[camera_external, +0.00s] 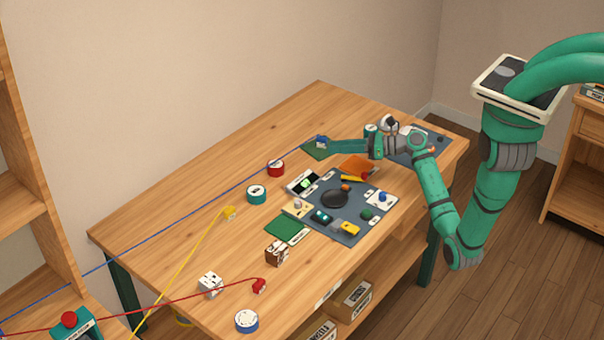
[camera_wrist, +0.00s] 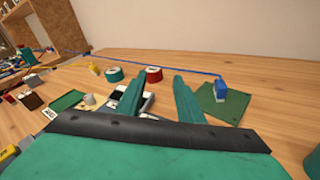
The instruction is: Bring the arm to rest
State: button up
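My green arm (camera_external: 483,200) reaches over the wooden table from the right, bent at the elbow. My gripper (camera_external: 332,147) is above the far part of the table, close to a blue plug (camera_external: 321,140) at a green board (camera_external: 315,153). In the wrist view, my gripper (camera_wrist: 157,78) has its two green fingers apart with nothing held between them. The blue plug (camera_wrist: 221,88), with its blue cable, is to the right of the fingers on the green board (camera_wrist: 222,106). I cannot tell the height of the fingers above the table.
Below the arm is a dark grey mat (camera_external: 338,228) with several small parts. Red (camera_external: 276,168) and teal (camera_external: 256,194) round tins stand left of it. Yellow, red and blue cables cross the table's left side. The table's far left (camera_external: 180,200) is mostly bare.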

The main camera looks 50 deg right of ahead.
jog(key=s+a+r+m+t+y, duration=0.2)
jog(key=s+a+m, duration=0.15)
jog(key=a, duration=0.25)
jog(key=s+a+r+m+t+y, duration=0.1)
jog(key=s+a+r+m+y, duration=0.1)
jog(key=s+a, duration=0.4)
jog(key=s+a+r+m+t+h, duration=0.2)
jog(key=s+m+t+h, duration=0.1)
jog(key=s+m, duration=0.5)
jog(key=s+a+r+m+t+h, duration=0.2)
jog(key=s+r+m+t, duration=0.1)
jog(key=s+m, duration=0.5)
jog(key=s+d+f+m+g+h, duration=0.3)
jog(key=s+f+m+g+h, duration=0.4)
jog(key=s+f+m, duration=0.5)
jog(key=s+m, duration=0.2)
jog(key=m, duration=0.3)
jog(key=shift+s+f+g, duration=0.2)
jog(key=shift+f+g, duration=0.05)
jog(key=shift+g, duration=0.15)
